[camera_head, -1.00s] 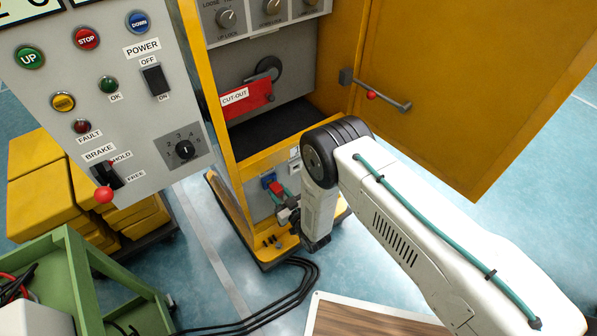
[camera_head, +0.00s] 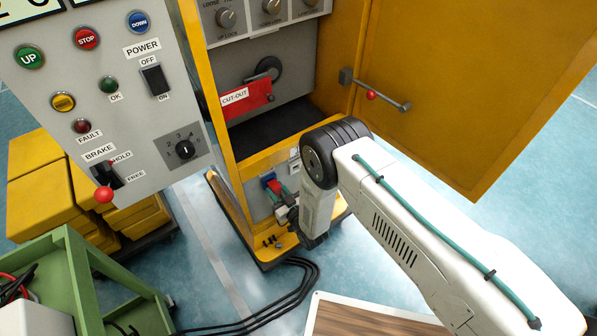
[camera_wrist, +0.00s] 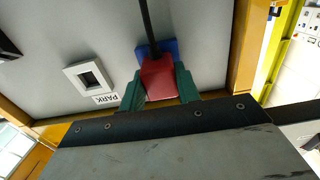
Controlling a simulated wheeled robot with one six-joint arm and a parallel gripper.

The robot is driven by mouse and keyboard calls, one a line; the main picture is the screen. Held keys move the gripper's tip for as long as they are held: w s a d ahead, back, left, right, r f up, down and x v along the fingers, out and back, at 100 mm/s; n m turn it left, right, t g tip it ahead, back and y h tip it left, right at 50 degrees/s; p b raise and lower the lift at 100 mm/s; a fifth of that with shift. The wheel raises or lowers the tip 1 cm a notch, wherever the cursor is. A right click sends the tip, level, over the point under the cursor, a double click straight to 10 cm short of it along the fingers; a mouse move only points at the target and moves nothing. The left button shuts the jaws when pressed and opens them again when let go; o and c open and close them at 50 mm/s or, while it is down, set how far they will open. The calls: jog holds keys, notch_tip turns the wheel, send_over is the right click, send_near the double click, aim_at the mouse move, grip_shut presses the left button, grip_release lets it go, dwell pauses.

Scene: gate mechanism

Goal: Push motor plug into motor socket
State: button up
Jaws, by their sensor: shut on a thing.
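The red motor plug (camera_wrist: 159,79) is between the green fingers of my gripper (camera_wrist: 160,90) in the wrist view, and they are shut on it. A black cable runs up from the plug. The blue motor socket (camera_wrist: 171,47) is on the grey panel directly behind the plug, partly hidden by it. In the head view the red plug (camera_head: 275,187) is up against the lower right of the blue socket (camera_head: 267,179), with my gripper (camera_head: 282,196) beside it. I cannot tell how deep the plug sits.
A white socket labelled PARK (camera_wrist: 90,77) is on the same panel. The yellow cabinet frame (camera_head: 229,150) surrounds the panel, and its door (camera_head: 470,90) stands open at right. A red cut-out lever (camera_head: 246,98) is above. Black cables (camera_head: 290,300) lie on the floor.

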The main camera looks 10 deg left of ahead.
jog(key=shift+w+a, duration=0.25)
jog(key=shift+a, duration=0.05)
dwell(0.6)
jog(key=o, duration=1.1)
